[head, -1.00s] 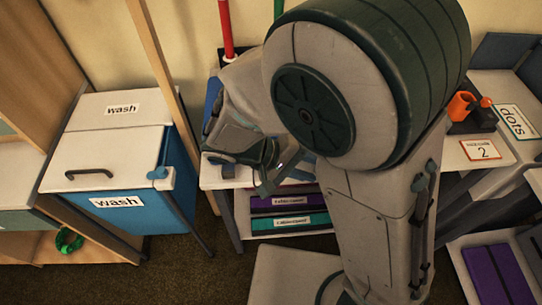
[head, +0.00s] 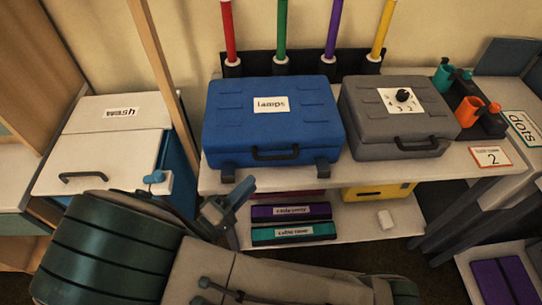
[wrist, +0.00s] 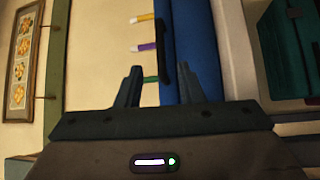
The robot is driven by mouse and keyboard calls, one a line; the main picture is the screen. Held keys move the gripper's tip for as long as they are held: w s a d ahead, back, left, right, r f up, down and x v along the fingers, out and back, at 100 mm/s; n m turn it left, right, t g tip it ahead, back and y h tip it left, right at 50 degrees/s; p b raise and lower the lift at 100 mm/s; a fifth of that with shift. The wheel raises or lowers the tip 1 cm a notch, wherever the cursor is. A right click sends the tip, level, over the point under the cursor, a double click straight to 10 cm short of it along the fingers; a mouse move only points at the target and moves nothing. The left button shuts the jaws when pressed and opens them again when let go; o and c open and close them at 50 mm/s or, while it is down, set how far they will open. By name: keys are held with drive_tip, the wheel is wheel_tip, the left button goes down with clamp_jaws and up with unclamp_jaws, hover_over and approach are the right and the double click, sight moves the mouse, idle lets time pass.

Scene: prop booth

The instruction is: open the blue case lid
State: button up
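The blue case (head: 225,108) with a "lamps" label lies on the white table, its lid shut. A dark handle (head: 275,153) is on its front, between two grey blocks at the lower front edge. My gripper (head: 230,200) is open and empty, in front of and below the case's left front corner, apart from it in the head view. In the wrist view, my gripper (wrist: 158,72) shows two spread fingers with nothing held. The blue case (wrist: 202,45) appears sideways there, beyond the right finger, with a dark bar along its left edge.
A grey case (head: 365,125) with a dial stands right of the blue one. Coloured upright rods (head: 281,30) stand behind. The wash bin (head: 100,160) is at left, near a wooden post (head: 160,65). A lower shelf (head: 360,222) holds a yellow case and smaller boxes.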

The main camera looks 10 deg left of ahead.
sight(276, 157)
drive_tip(key=p+x, duration=0.1)
drive_tip(key=x, duration=0.9)
drive_tip(key=shift+w+d+r, duration=0.1)
drive_tip(key=shift+w+d, duration=0.05)
drive_tip(key=shift+w, duration=0.1)
